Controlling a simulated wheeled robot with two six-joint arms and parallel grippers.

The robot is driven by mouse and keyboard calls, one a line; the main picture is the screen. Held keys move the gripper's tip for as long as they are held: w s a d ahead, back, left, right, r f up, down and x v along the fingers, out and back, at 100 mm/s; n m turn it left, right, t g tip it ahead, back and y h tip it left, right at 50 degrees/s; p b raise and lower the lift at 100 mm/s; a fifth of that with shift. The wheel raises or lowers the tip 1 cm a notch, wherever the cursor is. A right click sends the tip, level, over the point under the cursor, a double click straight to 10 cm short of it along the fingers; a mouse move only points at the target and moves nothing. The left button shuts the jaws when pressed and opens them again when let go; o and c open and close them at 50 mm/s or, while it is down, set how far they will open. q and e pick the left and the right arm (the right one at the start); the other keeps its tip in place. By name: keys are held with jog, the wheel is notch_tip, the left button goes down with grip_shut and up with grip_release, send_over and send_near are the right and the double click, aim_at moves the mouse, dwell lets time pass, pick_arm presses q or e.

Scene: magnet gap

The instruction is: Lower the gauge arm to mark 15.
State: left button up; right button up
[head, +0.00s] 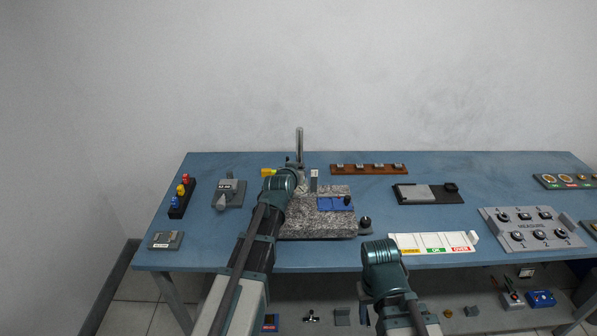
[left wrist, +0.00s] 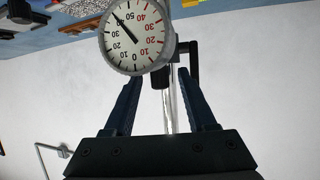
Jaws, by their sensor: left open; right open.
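The gauge stand has a speckled granite base (head: 310,225) and an upright silver post (head: 299,140). In the left wrist view a round white dial gauge (left wrist: 134,35) with black and red numbers hangs upside down at the top. A dark bracket (left wrist: 194,62) and the silver post are just beside and behind it. My left gripper (left wrist: 159,85) is open, its two blue fingers apart below the dial, with the post showing between them. In the head view my left arm hides the gauge and the left fingers. No post marks are readable. My right gripper's fingers cannot be made out.
A white tray marked OK and OVER (head: 432,243) lies at the front edge. The blue tabletop (head: 260,163) is clear in patches.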

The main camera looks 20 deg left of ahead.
pick_arm(q)
grip_shut()
dwell(1.4)
